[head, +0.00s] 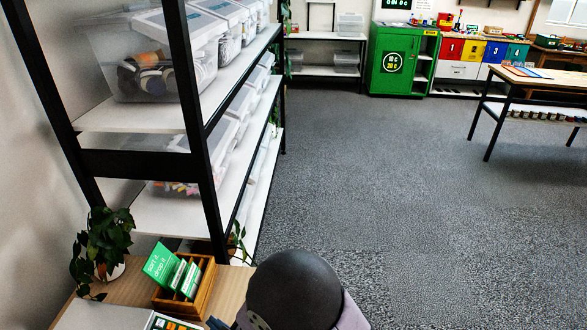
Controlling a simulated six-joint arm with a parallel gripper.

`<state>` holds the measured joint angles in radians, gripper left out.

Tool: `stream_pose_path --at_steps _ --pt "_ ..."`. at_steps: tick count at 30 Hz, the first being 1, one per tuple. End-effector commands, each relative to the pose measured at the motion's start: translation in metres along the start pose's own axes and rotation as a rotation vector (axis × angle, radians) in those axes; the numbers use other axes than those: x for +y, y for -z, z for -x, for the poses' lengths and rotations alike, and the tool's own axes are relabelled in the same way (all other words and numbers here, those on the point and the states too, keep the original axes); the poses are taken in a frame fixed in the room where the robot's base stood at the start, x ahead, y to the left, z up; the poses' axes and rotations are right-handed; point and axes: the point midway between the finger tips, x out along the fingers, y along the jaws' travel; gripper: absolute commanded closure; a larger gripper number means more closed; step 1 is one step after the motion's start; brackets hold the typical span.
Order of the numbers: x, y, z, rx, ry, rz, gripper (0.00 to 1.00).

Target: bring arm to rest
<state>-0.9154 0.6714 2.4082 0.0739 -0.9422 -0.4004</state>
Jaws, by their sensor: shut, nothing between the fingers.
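My gripper is not in the head view, so its place and what lies around it cannot be seen. A wooden-topped table (133,285) shows at the bottom left. On it stand a wooden box (203,290) with green cards (164,267) and a potted plant (104,246).
A tall black-framed shelf (160,207) with clear bins (160,62) rises close on the left. A green cabinet (383,62), coloured numbered drawers (472,50) and a table (547,82) stand farther back. Grey carpet (370,190) is clear in the middle.

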Motion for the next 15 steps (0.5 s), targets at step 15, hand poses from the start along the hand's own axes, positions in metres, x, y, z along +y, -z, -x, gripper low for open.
stream_pose_path --at_steps 15 --pt "0.146 -0.127 0.147 -0.63 -0.159 -0.609 1.0"
